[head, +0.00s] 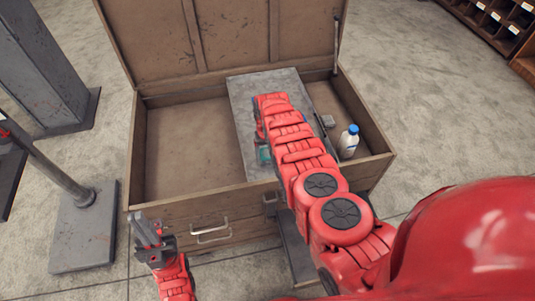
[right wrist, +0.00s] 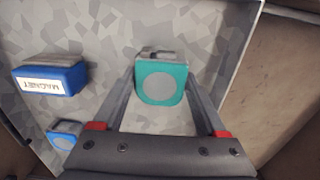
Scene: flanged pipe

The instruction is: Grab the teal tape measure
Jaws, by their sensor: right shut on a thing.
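The teal tape measure (right wrist: 162,83), with a round grey disc on its face, lies between the two fingers of my right gripper (right wrist: 162,78) in the right wrist view. The fingers are shut on its sides. In the head view only a small part of the tape measure (head: 264,156) shows, over the grey board in the open wooden chest. My right arm hides the rest and most of that gripper. My left gripper (head: 148,230) is outside the chest at its front left corner, apart from the tape measure. I cannot tell how far its fingers are apart.
The wooden chest (head: 160,206) has its lid up; its left side is empty. A grey speckled board (right wrist: 105,50) carries a blue box labelled MAGNET (right wrist: 50,80) and another blue item (right wrist: 65,133). A white bottle (head: 348,145) stands in the chest's right side.

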